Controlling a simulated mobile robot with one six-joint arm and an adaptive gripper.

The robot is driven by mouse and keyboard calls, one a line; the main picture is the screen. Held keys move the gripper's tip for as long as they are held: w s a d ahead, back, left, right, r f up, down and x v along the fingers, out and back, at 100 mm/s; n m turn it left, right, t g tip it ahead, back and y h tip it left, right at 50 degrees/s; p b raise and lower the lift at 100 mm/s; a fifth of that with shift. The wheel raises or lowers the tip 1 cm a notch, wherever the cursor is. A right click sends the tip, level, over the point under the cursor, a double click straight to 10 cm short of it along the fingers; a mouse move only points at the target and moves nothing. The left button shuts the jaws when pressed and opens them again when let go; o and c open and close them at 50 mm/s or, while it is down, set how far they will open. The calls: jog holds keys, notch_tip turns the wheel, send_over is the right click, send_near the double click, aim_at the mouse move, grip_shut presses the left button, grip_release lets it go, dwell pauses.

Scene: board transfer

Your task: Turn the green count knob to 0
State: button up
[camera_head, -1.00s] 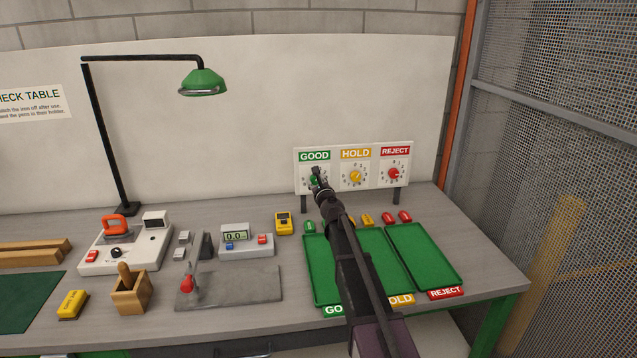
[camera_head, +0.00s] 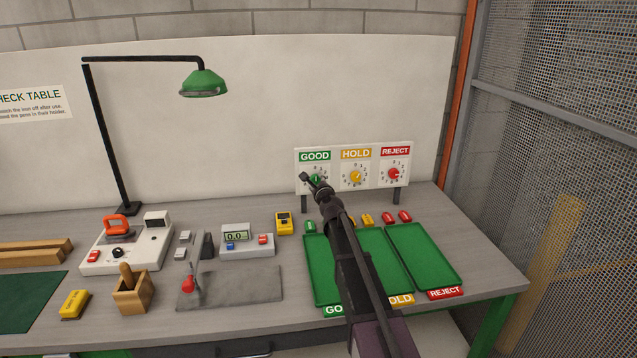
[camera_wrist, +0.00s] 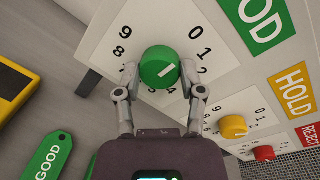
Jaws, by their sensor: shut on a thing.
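The green count knob (camera_wrist: 160,68) sits on the white dial panel under the GOOD sign. It also shows in the head view (camera_head: 316,180), partly behind my gripper. My gripper (camera_wrist: 159,76) has a finger on each side of the knob and is shut on it. The knob's white mark points to the upper right in the wrist view, roughly toward the 1 (camera_wrist: 206,53). The 0 (camera_wrist: 195,33) is just above the 1. Some lower digits are partly hidden by the knob and fingers.
The yellow HOLD knob (camera_wrist: 233,126) and red REJECT knob (camera_wrist: 263,153) are beside it on the same panel. Green trays (camera_head: 427,256) and several coloured tags lie below. A yellow meter (camera_head: 283,222) stands to the left.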

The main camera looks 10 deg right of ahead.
jog(key=shift+w, duration=0.15)
jog(key=o, duration=1.2)
jog(key=shift+c, duration=0.2)
jog(key=shift+s+a+r+n, duration=0.15)
jog(key=shift+s+a+n, duration=0.15)
jog(key=shift+s, duration=0.15)
jog(key=s+a+n+g+y+p, duration=0.25)
jog(key=s+n+g+p, duration=0.2)
jog(key=s+n, duration=0.35)
jog(key=s+a+n+g+y+p, duration=0.1)
jog(key=s+a+n+g+p, duration=0.25)
jog(key=s+n+p, duration=0.5)
jog(key=s+d+r+n+g+h+p, duration=0.1)
jog(key=s+d+n+g+h+p, duration=0.1)
jog(key=s, duration=1.2)
jog(key=s+d+r+n+g+h+p, duration=0.1)
jog(key=s+d+n+g+h+p, duration=0.2)
jog(key=s, duration=1.1)
jog(key=d+n+g+p, duration=0.2)
jog(key=n+g, duration=0.1)
jog(key=g, duration=0.1)
jog(key=shift+d+r+n, duration=0.15)
jog(key=shift+r+n, duration=0.05)
jog(key=shift+n, duration=0.15)
